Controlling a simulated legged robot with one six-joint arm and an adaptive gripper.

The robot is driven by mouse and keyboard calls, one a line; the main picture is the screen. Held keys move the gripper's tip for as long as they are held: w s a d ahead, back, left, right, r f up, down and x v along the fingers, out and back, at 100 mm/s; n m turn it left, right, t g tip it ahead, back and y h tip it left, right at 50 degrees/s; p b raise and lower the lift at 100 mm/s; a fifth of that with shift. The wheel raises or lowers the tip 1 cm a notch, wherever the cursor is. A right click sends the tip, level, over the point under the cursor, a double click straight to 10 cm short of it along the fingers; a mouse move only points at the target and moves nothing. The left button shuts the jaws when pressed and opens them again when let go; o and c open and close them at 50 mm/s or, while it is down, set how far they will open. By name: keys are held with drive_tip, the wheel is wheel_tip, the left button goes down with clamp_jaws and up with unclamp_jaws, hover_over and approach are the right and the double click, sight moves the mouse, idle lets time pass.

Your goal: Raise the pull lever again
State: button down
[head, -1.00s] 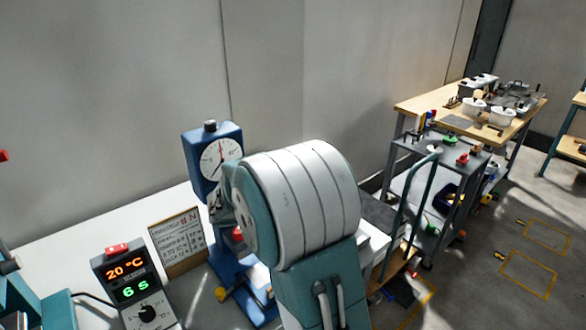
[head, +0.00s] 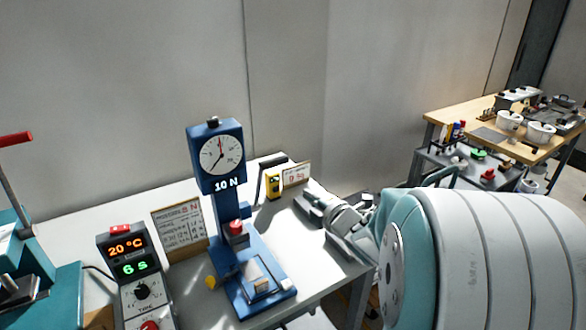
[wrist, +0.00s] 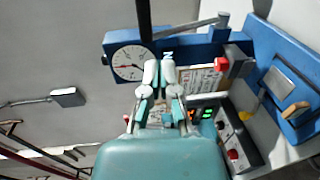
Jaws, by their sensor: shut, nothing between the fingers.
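The blue pull-test stand (head: 222,200) stands on the white bench, with a round dial and a "10 N" readout. Its lever has a dark crossbar handle (head: 271,160) right of the dial, which seems raised. In the wrist view the lever's grey rod (wrist: 190,28) runs from a pivot on the column towards the black handle (wrist: 145,18). My gripper (head: 308,203) is right of the stand, apart from it. In the wrist view my gripper (wrist: 159,70) is shut and empty, with its fingertips in front of the dial side; contact with the lever is not visible.
A teal press with a red-handled lever (head: 15,138) is at the left. A controller (head: 135,260) showing 20 °C and 6 s, a card (head: 180,228) and a yellow device (head: 272,185) are on the bench. A cart (head: 470,165) and wooden table (head: 500,125) stand right.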

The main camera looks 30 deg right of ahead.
sight(278, 163)
drive_tip(key=shift+t, duration=0.4)
drive_tip(key=w, duration=1.3)
drive_tip(key=shift+a+r, duration=0.25)
drive_tip(key=shift+r, duration=0.05)
drive_tip(key=shift+w, duration=0.1)
drive_tip(key=shift+w+r, duration=0.1)
